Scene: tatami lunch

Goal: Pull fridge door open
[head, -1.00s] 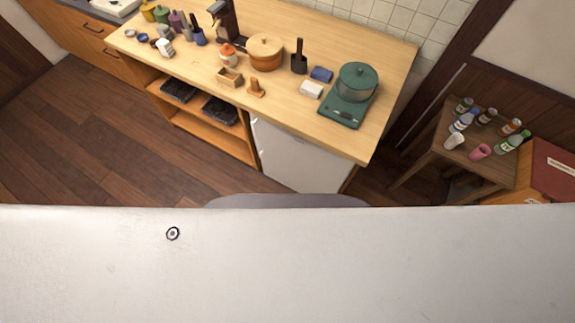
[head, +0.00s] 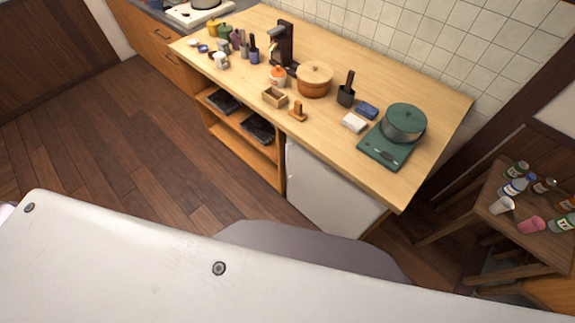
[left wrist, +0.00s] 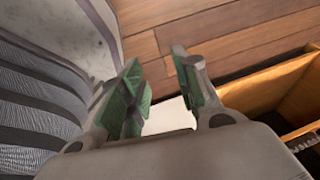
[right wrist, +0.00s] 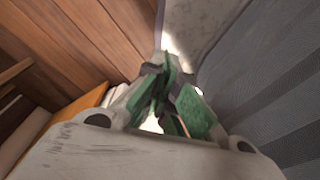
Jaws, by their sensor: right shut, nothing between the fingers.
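The fridge (head: 330,190) is a white box under the right part of the wooden counter. Its door looks shut, and its lower part is hidden. Neither gripper shows in the head view. In the left wrist view my left gripper (left wrist: 160,88) has its green-padded fingers apart with nothing held. A white patch (left wrist: 170,116) shows beyond and below its fingers; I cannot tell if it is the fridge. In the right wrist view my right gripper (right wrist: 170,88) is shut and empty. No contact with the fridge shows.
The wooden counter (head: 243,92) carries an orange pot (head: 314,80), a green pot (head: 404,124) on a scale and several small items. Open shelves (head: 245,142) stand left of the fridge. A side table (head: 500,225) with bottles is at right. Floor at left is clear.

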